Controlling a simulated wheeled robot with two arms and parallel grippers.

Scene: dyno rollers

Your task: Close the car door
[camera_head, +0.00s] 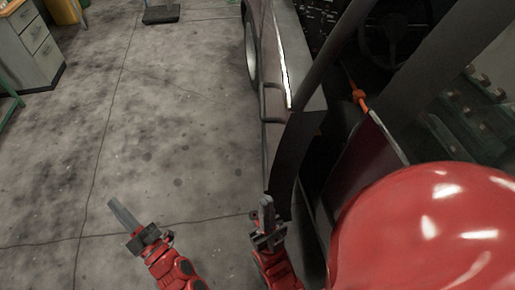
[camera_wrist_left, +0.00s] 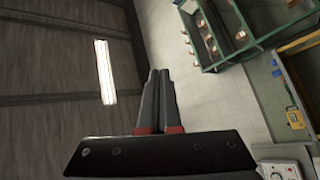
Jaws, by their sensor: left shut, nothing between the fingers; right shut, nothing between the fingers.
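The car (camera_head: 268,80) runs along the right half of the head view, its front wheel (camera_head: 251,48) near the top. Its dark cabin, with a steering wheel (camera_head: 385,40), shows through an opening. A dark curved panel (camera_head: 290,155) beside the opening looks like part of the car door; how far it stands open I cannot tell. My right gripper (camera_head: 267,207) is shut and empty, close to the panel's lower end; whether they touch is unclear. My left gripper (camera_head: 122,212) is shut and empty over bare floor, well left of the car. Its closed fingers also show in the left wrist view (camera_wrist_left: 159,95).
The concrete floor (camera_head: 170,110) left of the car is clear. A grey drawer cabinet (camera_head: 35,45) stands at the far left. A dark low object (camera_head: 161,14) lies at the top. The left wrist view shows green shelving (camera_wrist_left: 225,35) and a lit ceiling lamp (camera_wrist_left: 105,72).

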